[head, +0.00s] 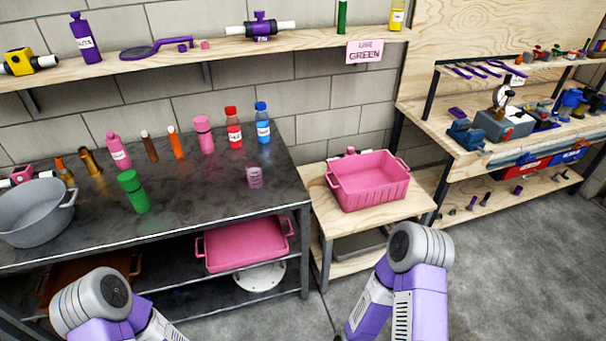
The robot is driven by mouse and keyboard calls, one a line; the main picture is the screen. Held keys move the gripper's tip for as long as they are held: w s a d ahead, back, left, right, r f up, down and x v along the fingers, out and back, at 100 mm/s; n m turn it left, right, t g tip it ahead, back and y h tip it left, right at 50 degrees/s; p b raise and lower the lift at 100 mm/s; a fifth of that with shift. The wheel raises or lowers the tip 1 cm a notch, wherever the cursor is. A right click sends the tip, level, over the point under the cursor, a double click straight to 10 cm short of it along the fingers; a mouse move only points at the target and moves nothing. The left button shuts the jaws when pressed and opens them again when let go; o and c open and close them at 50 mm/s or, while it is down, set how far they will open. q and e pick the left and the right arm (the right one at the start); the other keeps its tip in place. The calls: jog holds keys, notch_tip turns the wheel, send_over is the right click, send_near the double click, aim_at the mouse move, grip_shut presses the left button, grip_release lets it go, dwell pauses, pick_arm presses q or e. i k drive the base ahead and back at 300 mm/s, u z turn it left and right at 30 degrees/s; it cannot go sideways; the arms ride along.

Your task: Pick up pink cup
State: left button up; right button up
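A small pink, see-through cup (255,177) stands upright near the right end of the dark metal table (205,200). It is in front of the red and blue bottles, with clear table around it. Parts of my two arms show at the bottom of the head view, one at the lower left and one right of the middle. Neither gripper can be made out, so I cannot see their fingers or whether they hold anything. Nothing touches the cup.
A green bottle (133,191), a pink bottle (203,134), a red bottle (233,127), a blue bottle (262,122) and a grey pot (35,212) share the table. A pink tub (368,181) sits on the lower wooden table at right. A wooden shelf (180,55) runs above.

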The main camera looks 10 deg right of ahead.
aim_at(252, 169)
jog(key=k, duration=0.65)
jog(key=z, duration=0.9)
jog(key=i, duration=1.45)
jog(key=u, duration=0.35)
